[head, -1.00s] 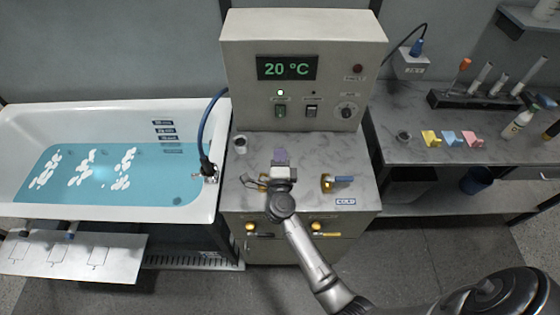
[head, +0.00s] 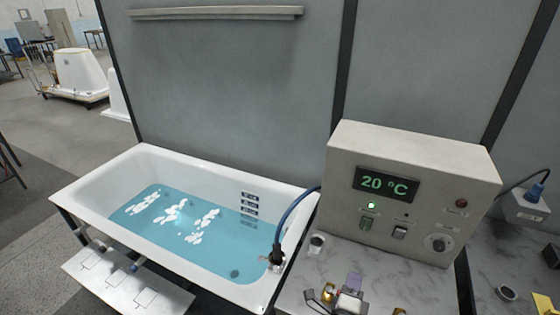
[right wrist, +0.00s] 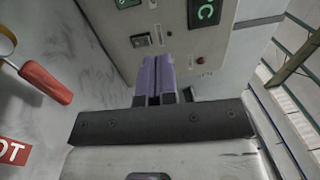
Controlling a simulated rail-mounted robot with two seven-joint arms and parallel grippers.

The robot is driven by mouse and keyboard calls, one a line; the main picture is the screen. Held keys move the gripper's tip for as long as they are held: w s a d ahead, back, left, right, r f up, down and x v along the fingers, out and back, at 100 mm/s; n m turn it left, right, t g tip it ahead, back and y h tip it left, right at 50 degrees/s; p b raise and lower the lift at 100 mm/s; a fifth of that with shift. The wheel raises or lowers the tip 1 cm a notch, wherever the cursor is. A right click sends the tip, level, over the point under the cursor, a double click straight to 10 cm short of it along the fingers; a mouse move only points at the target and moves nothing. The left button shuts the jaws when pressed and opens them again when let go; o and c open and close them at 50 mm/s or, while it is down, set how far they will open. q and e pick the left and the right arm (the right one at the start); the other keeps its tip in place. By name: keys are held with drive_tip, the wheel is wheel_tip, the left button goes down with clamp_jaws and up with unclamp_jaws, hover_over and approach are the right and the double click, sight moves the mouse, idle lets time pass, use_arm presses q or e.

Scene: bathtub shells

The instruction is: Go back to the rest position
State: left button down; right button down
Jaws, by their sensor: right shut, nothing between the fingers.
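The box display (head: 387,184) reads 20 °C and a green lamp (head: 371,206) is lit. My left gripper is not in view.
A white bathtub (head: 90,185) with blue water and white patches stands left of the counter. A blue hose (head: 297,207) runs to a black fitting (head: 277,254) at the tub's rim. A white panel (head: 118,288) juts out in front of the tub. A grey wall stands behind.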

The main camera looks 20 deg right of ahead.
drive_tip(key=s+a+f+n+y, duration=0.1)
drive_tip(key=s+a+n+y, duration=0.55)
drive_tip(key=n+y, duration=0.4)
drive_tip(key=s+a+f+n+y, duration=0.1)
drive_tip(key=s+a+n+y, duration=0.55)
drive_tip(key=n, duration=0.65)
drive_tip(key=s+d+f+n+g+h, duration=0.2)
drive_tip(key=s+f+g, duration=0.2)
drive_tip(key=s+g, duration=0.3)
drive_tip(key=s+d+f+n+g+h, duration=0.2)
drive_tip(key=s+f+g, duration=0.2)
drive_tip(key=s, duration=0.6)
wheel_tip(320, 180, up, 22)
drive_tip(key=p, duration=2.1)
drive_tip(key=shift+s+d+h, duration=0.2)
drive_tip(key=shift+s+h, duration=0.05)
drive_tip(key=shift+h, duration=0.15)
drive_tip(key=shift+f, duration=0.1)
idle(0.4)
